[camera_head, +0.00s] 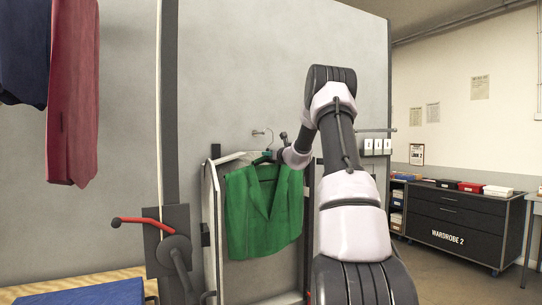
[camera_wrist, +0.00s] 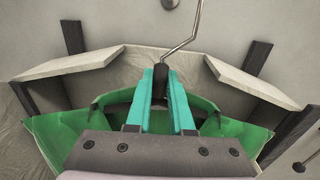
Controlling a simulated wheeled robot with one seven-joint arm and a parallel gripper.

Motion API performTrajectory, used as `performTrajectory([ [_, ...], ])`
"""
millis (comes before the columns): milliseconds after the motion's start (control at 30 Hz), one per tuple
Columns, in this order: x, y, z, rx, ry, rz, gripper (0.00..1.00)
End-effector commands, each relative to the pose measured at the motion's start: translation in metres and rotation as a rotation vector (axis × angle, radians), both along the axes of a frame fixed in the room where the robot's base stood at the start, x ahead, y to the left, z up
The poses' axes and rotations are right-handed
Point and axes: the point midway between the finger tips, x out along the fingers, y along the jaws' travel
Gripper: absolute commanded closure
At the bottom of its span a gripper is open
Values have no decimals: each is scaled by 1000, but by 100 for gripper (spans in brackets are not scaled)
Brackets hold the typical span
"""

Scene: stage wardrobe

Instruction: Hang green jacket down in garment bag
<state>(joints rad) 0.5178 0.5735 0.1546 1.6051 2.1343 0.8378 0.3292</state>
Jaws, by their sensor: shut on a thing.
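The green jacket (camera_head: 262,222) hangs upright on a hanger in front of the open garment bag (camera_head: 211,215). My gripper (camera_head: 264,158) is at the top of the jacket. In the wrist view, the teal fingers of my gripper (camera_wrist: 160,82) are shut on the dark neck of the hanger (camera_wrist: 160,72). The hanger's bent wire hook (camera_wrist: 184,42) rises above them. Green cloth (camera_wrist: 60,132) spreads to both sides below. The bag's pale top flaps (camera_wrist: 68,63) stand left and right of the fingers. Whether the hook touches any support, I cannot tell.
A red-handled crank (camera_head: 143,221) on a dark post stands left of the bag. Red and navy garments (camera_head: 73,95) hang at upper left. A blue cloth (camera_head: 82,292) lies at lower left. A dark drawer cabinet (camera_head: 457,215) stands at right, with open floor before it.

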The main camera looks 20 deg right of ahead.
Motion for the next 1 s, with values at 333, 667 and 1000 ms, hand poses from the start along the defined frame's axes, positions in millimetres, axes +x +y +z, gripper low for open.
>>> performTrajectory([
  [333,28,1,1,0,-2,0,100],
  [667,55,2,1,0,-3,0,100],
  [1000,82,3,1,1,-3,1,100],
])
